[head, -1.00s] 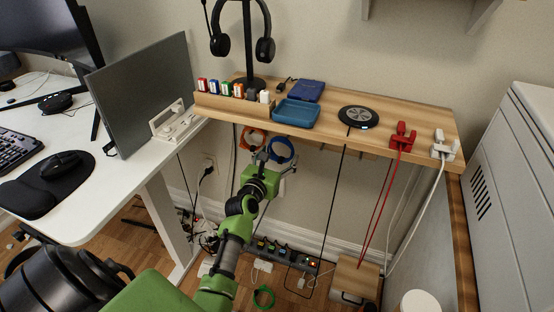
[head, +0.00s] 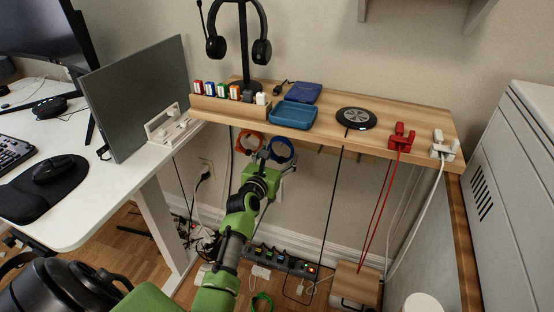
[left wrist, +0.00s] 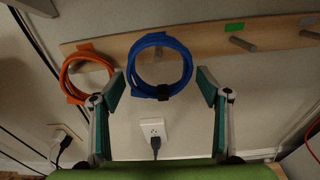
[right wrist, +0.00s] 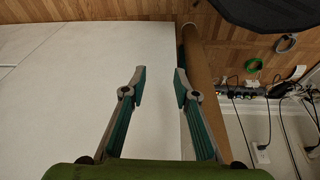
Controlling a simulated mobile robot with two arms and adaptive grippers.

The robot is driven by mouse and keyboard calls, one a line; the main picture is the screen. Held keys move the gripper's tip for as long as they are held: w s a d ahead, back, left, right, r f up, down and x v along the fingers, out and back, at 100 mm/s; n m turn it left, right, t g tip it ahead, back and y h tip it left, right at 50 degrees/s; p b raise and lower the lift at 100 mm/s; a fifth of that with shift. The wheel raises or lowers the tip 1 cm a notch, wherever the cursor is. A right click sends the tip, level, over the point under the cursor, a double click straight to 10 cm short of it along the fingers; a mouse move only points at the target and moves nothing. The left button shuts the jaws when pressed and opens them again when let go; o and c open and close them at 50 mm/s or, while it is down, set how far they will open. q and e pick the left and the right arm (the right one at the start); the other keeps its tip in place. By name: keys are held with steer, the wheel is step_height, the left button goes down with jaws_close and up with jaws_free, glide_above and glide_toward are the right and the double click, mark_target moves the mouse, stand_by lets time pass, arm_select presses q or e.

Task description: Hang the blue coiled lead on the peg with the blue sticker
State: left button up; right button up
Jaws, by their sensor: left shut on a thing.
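The blue coiled lead (left wrist: 160,66) is a round loop with a dark tie at its bottom. It shows under the shelf in the head view (head: 281,151). A wooden peg end shows inside its loop in the left wrist view. My left gripper (left wrist: 160,74) is shut on the lead, with a finger at each side of the loop. The peg with the blue sticker (left wrist: 310,35) is at the right edge of the left wrist view, its sticker (left wrist: 309,20) above it. My right gripper (right wrist: 160,75) is open and empty beside a pale panel.
An orange coiled lead (left wrist: 87,77) hangs close on the left. A bare peg (left wrist: 243,44) under a green sticker (left wrist: 235,27) lies between the blue lead and the blue-sticker peg.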

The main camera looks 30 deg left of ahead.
arm_select(q)
steer(key=shift+b+x, duration=0.6)
steer(key=shift+x, duration=0.35)
steer(key=shift+w+f, duration=0.3)
steer(key=shift+w, duration=0.1)
arm_select(e)
steer(key=v, duration=0.3)
steer(key=shift+s, duration=0.1)
arm_select(q)
steer(key=shift+f, duration=0.1)
steer(key=o, duration=1.2)
steer(key=shift+o, duration=0.2)
